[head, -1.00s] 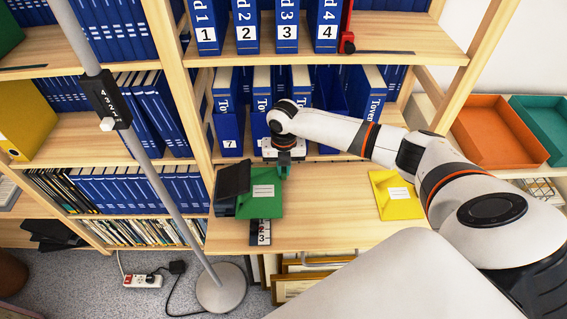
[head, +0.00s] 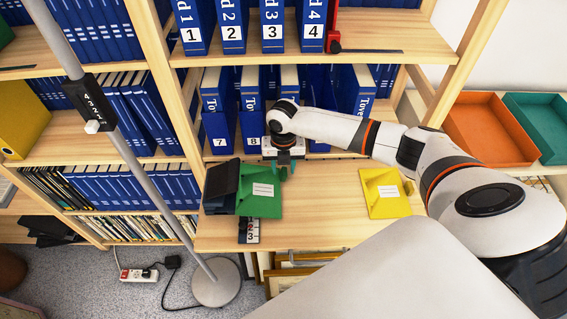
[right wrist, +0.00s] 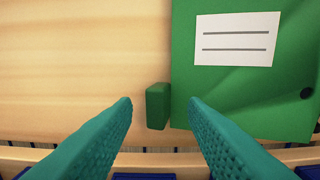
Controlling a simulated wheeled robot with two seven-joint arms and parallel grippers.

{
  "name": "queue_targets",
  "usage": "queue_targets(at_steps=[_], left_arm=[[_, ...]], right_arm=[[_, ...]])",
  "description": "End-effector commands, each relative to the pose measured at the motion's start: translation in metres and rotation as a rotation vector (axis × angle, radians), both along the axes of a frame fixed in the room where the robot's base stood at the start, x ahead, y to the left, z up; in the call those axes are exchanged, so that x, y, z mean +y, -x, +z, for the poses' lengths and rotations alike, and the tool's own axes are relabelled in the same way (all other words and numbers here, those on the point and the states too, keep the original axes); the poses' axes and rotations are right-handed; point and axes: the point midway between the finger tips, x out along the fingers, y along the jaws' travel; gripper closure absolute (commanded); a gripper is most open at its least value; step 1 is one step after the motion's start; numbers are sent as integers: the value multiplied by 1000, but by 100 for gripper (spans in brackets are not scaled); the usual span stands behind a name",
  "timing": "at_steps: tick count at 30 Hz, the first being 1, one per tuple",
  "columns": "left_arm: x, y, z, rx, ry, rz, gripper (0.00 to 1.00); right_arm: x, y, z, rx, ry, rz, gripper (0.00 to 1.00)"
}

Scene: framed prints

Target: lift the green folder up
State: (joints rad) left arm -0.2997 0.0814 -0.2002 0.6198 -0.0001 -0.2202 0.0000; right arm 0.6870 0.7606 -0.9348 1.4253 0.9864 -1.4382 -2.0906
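The green folder (head: 259,199), with a white lined label, lies on the wooden shelf board (head: 319,207) beside a dark folder (head: 220,186). In the right wrist view the folder (right wrist: 243,95) fills the upper right, and a small green tab (right wrist: 158,106) stands at its left edge. My right gripper (head: 285,168) is at the folder's far right corner in the head view. In the right wrist view its two teal fingers (right wrist: 161,108) are apart, with the tab between them and no clear contact. My left gripper is not in view.
A yellow folder (head: 384,192) lies to the right on the board. Blue binders (head: 218,112) stand on the shelf just behind. A grey pole (head: 135,150) rises at the left. Orange (head: 490,130) and teal trays (head: 540,125) sit at the right.

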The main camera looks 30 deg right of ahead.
Motion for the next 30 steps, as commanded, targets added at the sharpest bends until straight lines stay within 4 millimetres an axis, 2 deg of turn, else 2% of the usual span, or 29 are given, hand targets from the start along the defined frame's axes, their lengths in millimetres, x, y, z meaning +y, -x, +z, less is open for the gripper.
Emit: queue_targets(at_steps=[4,8,15,21,25,30], left_arm=[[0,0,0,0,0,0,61],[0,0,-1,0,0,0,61],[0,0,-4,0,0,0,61],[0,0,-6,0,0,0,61],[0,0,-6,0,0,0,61],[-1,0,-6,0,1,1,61]], right_arm=[[0,0,3,-1,0,0,61],[-1,-2,17,-4,-1,0,61],[-1,-2,67,-4,0,1,61],[-1,-2,102,-3,-1,0,61],[-1,-2,115,-1,-2,0,61],[-1,-1,120,2,-1,-1,61]])
